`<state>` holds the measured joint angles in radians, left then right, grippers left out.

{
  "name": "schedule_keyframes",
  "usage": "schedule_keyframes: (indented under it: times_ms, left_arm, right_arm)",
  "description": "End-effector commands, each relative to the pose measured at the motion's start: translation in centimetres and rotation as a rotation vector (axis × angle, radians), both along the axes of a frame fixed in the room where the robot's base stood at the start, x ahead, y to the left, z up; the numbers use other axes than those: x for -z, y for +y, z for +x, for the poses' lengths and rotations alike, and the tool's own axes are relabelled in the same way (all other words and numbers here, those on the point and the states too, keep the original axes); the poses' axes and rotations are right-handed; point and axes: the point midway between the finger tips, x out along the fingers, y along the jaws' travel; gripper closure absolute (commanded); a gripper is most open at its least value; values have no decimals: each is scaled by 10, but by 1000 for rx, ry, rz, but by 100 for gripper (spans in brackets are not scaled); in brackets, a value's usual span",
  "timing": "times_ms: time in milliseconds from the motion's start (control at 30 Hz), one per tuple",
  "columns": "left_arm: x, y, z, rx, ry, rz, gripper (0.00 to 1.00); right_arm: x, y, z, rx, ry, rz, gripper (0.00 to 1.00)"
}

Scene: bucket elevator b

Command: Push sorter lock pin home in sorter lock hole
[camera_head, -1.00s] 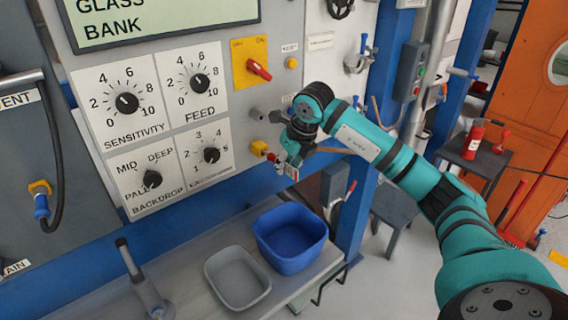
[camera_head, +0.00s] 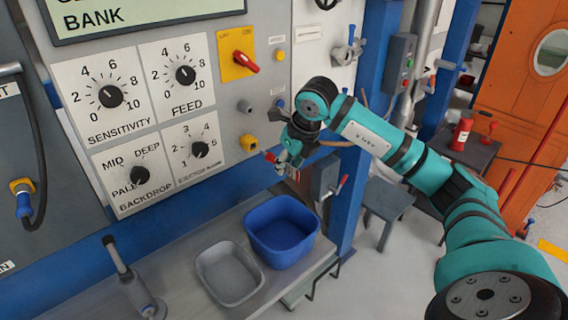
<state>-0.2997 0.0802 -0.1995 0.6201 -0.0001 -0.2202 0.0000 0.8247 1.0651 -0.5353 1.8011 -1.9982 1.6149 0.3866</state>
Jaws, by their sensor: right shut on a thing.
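My right gripper (camera_head: 279,161) is shut on a small part with a red end, likely the sorter lock pin (camera_head: 269,157). The red end points left toward a yellow fitting (camera_head: 249,143) on the panel, with a small gap between them in the picture. Most of the pin is hidden by the gripper. The sorter lock hole cannot be made out clearly; it may be in this yellow fitting. My left gripper is not in view.
The control panel with dials (camera_head: 111,96) stands left of my right gripper. A grey stub (camera_head: 245,106) sticks out above the yellow fitting. Below are a blue bin (camera_head: 283,254) and a grey tray (camera_head: 203,272) on a ledge. A blue post (camera_head: 346,205) stands at right.

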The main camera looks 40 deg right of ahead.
Motion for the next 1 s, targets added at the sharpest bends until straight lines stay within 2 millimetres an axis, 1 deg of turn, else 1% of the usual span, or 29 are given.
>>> schedule_keyframes:
  times_ms: [400, 800, 1000]
  left_arm:
    - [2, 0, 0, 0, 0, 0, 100]
    - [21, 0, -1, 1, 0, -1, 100]
    - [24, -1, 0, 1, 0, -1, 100]
  right_arm:
    - [1, 0, -3, -1, 0, -1, 100]
    - [2, -3, -33, 0, -1, -2, 100]
    - [0, -3, -41, 0, 0, -1, 100]
